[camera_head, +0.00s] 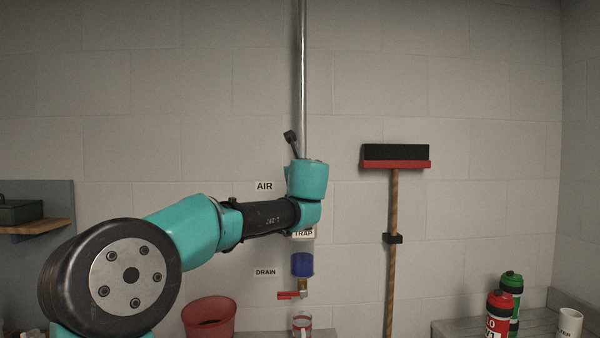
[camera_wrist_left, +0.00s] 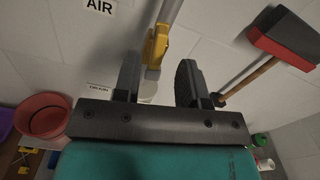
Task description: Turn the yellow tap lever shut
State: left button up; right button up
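The yellow tap (camera_wrist_left: 156,46) sits on the metal pipe in the left wrist view, below the AIR label. Its yellow lever appears to lie along the pipe; its exact angle is hard to tell. My left gripper (camera_wrist_left: 157,78) is open, with one dark finger on each side of the line to the tap. The tap shows just beyond and between the fingertips, and I see no clear contact. In the head view my left wrist covers the tap, and only a dark finger (camera_head: 291,138) shows above it, beside the pipe (camera_head: 303,80). My right gripper is not in view.
Below my wrist hang a blue trap bowl (camera_head: 302,264) and a red drain lever (camera_head: 290,295), above a cup (camera_head: 302,323). A red bucket (camera_head: 209,318) stands lower left; bottles (camera_head: 499,314) and a mug (camera_head: 570,322) stand lower right.

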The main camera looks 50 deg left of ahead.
pick_arm(q)
jog(key=x, duration=0.7)
jog(key=shift+w+a, duration=0.1)
jog(key=shift+a, duration=0.05)
grip_shut()
dwell(0.3)
